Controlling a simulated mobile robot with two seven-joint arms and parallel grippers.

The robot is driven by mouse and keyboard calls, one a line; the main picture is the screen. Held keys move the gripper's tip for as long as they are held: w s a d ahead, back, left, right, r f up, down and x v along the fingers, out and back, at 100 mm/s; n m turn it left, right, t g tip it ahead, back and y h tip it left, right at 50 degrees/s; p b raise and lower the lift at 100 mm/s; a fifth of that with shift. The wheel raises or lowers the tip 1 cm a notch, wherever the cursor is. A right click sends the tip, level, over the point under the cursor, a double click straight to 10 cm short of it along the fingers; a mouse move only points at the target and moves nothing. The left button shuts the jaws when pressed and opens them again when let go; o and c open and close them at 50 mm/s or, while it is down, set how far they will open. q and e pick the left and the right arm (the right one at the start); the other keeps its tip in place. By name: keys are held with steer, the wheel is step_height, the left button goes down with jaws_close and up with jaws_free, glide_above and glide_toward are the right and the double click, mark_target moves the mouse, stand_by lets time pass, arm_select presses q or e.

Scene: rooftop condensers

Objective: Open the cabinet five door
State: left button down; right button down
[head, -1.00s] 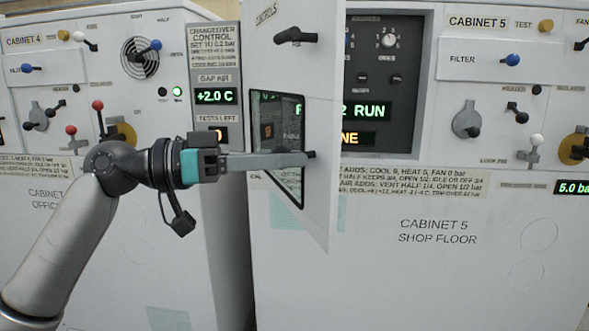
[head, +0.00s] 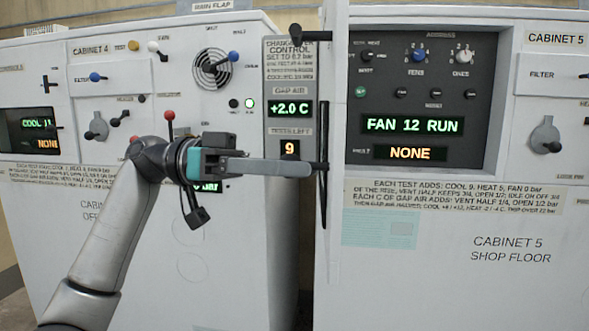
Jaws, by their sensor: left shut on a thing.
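The cabinet five door (head: 333,230) is a white panel with a dark-framed window. It stands swung out from the cabinet front and shows almost edge-on in the head view. My left gripper (head: 314,167) reaches in from the left and is shut on the dark door handle (head: 322,166). Its long grey fingers hide part of the handle. Behind the open door, the recess of cabinet five (head: 490,225) shows a dark panel (head: 380,115) with knobs and displays reading "FAN 12 RUN" and "NONE". My right gripper is not in view.
A dark knob (head: 296,35) sticks out from the door's upper part. Cabinet 4 (head: 130,250) stands to the left, with several knobs and levers near my left arm. A changeover control strip (head: 290,95) lies between the cabinets. Space before cabinet five's lower front looks clear.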

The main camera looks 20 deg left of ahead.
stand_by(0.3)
arm_select(q)
steer(key=c, duration=0.5)
jaws_free()
steer(key=a, duration=0.5)
steer(key=s+a, duration=0.1)
steer(key=a, duration=0.4)
steer(key=s+a+b, duration=0.1)
steer(key=a, duration=0.4)
steer(key=shift+s, duration=0.1)
